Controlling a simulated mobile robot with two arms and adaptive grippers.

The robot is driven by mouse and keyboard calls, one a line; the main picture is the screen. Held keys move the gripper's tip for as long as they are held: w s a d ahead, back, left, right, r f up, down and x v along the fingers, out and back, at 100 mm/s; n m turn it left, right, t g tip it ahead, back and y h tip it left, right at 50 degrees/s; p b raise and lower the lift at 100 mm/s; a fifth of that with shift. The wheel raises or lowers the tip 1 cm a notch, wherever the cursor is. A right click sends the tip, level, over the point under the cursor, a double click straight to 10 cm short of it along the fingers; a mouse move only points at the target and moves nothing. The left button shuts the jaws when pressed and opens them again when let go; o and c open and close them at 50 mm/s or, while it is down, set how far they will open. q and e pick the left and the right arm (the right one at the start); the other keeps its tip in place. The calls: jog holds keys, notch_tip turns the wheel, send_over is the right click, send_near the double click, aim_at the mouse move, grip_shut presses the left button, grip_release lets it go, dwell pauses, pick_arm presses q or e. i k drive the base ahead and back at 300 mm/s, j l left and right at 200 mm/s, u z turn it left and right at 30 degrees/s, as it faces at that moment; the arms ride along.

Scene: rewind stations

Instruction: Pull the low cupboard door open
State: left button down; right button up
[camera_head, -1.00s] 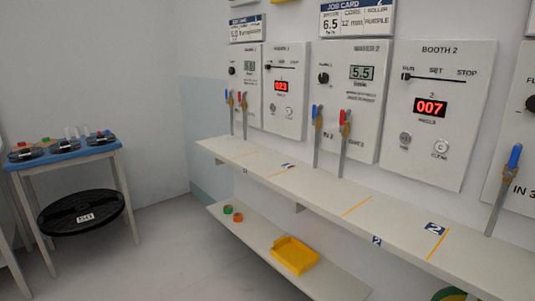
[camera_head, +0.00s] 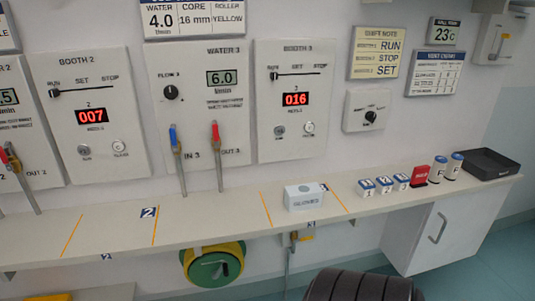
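The low cupboard (camera_head: 447,222) is white and hangs under the right end of the long shelf. Its door (camera_head: 452,231) looks shut and carries a grey bar handle (camera_head: 438,227). Neither of my grippers shows in the head view, so I cannot see their state or their distance from the handle.
The long shelf (camera_head: 230,218) holds a white glove box (camera_head: 305,197), several small labelled blocks, a red block (camera_head: 420,175) and a black tray (camera_head: 485,164). A green and yellow reel (camera_head: 212,264) hangs below. A black ribbed object (camera_head: 362,286) stands at the bottom. Floor shows at right.

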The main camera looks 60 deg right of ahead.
aim_at(453, 229)
jog(key=z, duration=3.5)
jog(key=i+l+z, duration=0.1)
jog(key=i+l, duration=0.2)
jog(key=i, duration=0.1)
